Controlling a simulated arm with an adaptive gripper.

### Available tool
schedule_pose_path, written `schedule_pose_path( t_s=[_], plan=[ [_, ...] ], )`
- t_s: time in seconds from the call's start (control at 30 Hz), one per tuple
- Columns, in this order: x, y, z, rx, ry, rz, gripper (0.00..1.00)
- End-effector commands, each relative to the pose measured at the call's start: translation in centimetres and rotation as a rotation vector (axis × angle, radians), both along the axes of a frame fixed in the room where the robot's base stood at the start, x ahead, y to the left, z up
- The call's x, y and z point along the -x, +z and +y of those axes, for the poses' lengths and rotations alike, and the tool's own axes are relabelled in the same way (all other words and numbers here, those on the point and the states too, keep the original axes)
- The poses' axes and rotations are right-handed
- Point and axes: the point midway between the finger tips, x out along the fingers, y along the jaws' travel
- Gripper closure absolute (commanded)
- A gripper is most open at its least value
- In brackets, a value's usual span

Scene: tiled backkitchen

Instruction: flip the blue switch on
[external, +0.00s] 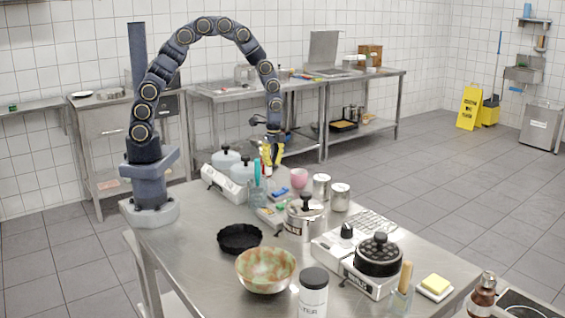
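A small blue piece (281,192), which looks like the blue switch, sits on the steel table behind the steel pot. It is too small to tell which way it is set. A grey box with a small green piece (280,208) is just in front of it. My gripper (271,163), with yellow parts at its end, points down above and behind the blue piece, apart from it. Its fingers are too small and overlapped to tell whether they are open or shut. I see nothing clearly held.
A lidded steel pot (305,221), a pink cup (299,178), steel canisters (341,197) and a teal-handled item (257,173) crowd round the blue piece. A white cooker (228,187) with lidded pots is at left. A black dish (239,238) and bowl (266,271) stand in front.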

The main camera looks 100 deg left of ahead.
Motion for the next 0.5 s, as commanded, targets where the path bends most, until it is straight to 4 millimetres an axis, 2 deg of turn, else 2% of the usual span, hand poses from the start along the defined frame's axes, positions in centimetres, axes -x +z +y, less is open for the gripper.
schedule_pose_path(
  t_s=[0.03, 0.1, 0.23, 0.5],
  plan=[
    [0.0, 1.3, -0.1, -0.002, -0.001, -0.005, 1.0],
    [0.1, 2.6, -0.2, -0.002, -0.002, -0.005, 1.0],
    [0.4, 4.5, -0.5, -0.002, -0.002, -0.002, 1.0],
    [0.7, 5.9, -0.6, 0.0, -0.001, 0.003, 1.0]
  ],
)
